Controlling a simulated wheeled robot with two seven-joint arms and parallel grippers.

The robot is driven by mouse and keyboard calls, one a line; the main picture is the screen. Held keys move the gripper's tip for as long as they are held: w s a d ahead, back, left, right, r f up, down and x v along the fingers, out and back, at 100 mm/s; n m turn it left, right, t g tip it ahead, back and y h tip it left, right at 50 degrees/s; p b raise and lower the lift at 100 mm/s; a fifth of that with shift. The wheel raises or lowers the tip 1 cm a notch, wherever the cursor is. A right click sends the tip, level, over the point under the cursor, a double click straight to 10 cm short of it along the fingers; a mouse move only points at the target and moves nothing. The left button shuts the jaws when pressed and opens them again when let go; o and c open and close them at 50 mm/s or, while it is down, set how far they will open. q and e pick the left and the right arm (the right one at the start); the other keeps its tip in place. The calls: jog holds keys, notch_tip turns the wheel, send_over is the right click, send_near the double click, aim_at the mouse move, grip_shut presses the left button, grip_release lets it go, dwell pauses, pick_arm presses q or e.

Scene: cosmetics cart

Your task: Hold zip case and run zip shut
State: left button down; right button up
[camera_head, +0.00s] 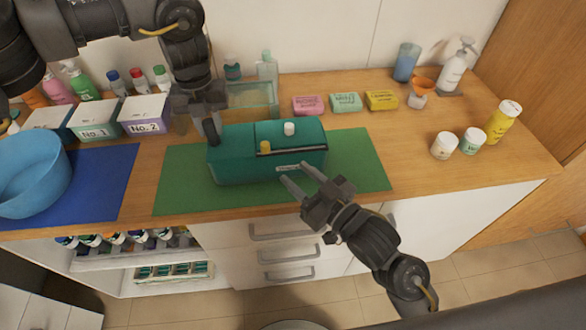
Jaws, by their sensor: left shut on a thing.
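The teal zip case (232,168) lies on the green mat (361,160) in the middle of the counter. A dark seam crosses its top, with a small yellow piece (265,147) near the front and a white knob-like piece (289,129) further back. I cannot tell which is the zip pull. My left gripper (212,134) comes from above and is shut on the left end of the case. My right gripper (294,174) is open, with its fingers apart at the front right of the case, by a pale label; whether they touch it is unclear.
A blue bowl (30,183) sits on a blue mat (102,185) at left. Labelled boxes (145,115) and bottles stand behind. Soap bars (345,102) lie behind the case. Jars (444,146) and a yellow bottle (503,122) stand right. Wood between mat and jars is clear.

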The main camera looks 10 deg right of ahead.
pick_arm(q)
jog(key=c, duration=1.1)
grip_release()
jog(key=shift+o, duration=0.2)
notch_tip(320, 180, up, 12)
jog(key=shift+d, duration=0.15)
